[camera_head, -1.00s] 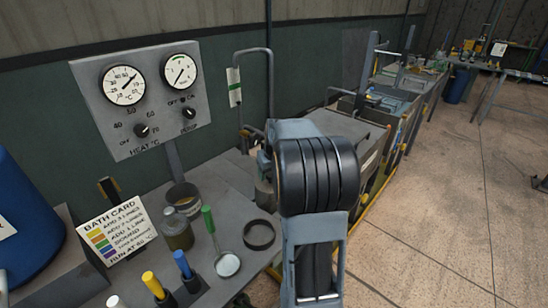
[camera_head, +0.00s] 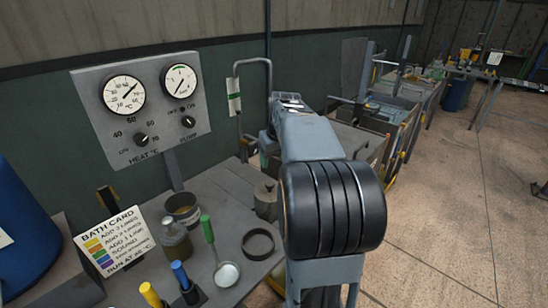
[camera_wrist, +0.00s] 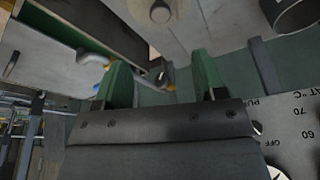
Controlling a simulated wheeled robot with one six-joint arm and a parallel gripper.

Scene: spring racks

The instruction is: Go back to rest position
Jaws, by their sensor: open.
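My gripper (camera_wrist: 160,80) shows in the wrist view with its two green fingers apart. Nothing appears clamped between them; a small grey and orange part shows in the gap, and I cannot tell its distance. In the head view my arm fills the middle, its black-ringed joint in front and a grey link reaching back toward the wall. The gripper itself is hidden there.
Tanks (camera_head: 390,105) line the wall behind. Open floor (camera_head: 440,190) lies at right.

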